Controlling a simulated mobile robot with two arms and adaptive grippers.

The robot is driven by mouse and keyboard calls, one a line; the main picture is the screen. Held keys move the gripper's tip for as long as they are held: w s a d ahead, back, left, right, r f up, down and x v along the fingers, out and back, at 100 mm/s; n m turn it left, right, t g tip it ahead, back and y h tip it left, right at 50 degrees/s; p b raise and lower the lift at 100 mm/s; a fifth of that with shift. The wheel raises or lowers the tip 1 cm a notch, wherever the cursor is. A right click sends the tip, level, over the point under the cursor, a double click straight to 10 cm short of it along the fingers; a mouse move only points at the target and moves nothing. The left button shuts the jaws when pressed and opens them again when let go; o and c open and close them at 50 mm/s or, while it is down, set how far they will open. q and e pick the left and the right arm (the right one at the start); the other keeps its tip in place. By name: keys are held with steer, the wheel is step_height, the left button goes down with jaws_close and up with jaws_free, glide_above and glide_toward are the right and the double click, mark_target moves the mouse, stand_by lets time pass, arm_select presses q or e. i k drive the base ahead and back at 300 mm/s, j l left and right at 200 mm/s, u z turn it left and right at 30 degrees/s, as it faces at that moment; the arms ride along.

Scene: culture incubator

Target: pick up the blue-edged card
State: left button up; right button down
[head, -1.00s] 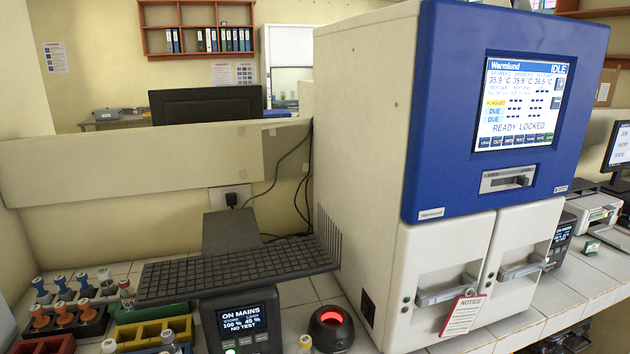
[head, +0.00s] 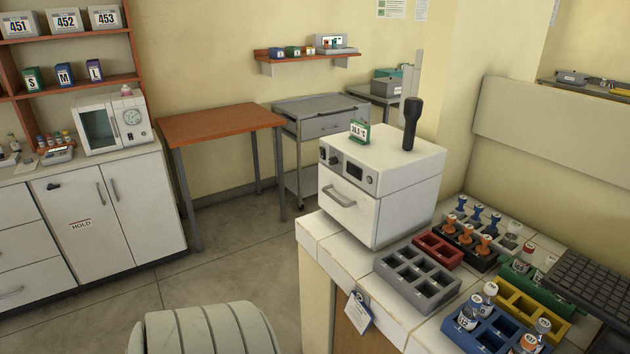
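A small pale card or tag (head: 357,312) hangs at the front edge of the white tiled counter, below the grey rack. It is tilted and looks bluish at its edge, but its print is too small to read. I cannot tell for sure that it is the blue-edged card. Neither of my grippers shows in the head view.
On the counter (head: 424,330) are a white drawer unit (head: 400,190), a grey rack (head: 418,280), a red rack (head: 438,248), a blue rack (head: 470,338) and a keyboard (head: 592,285).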

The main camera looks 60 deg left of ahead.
mark_target(360, 316)
steer(key=u, duration=1.65)
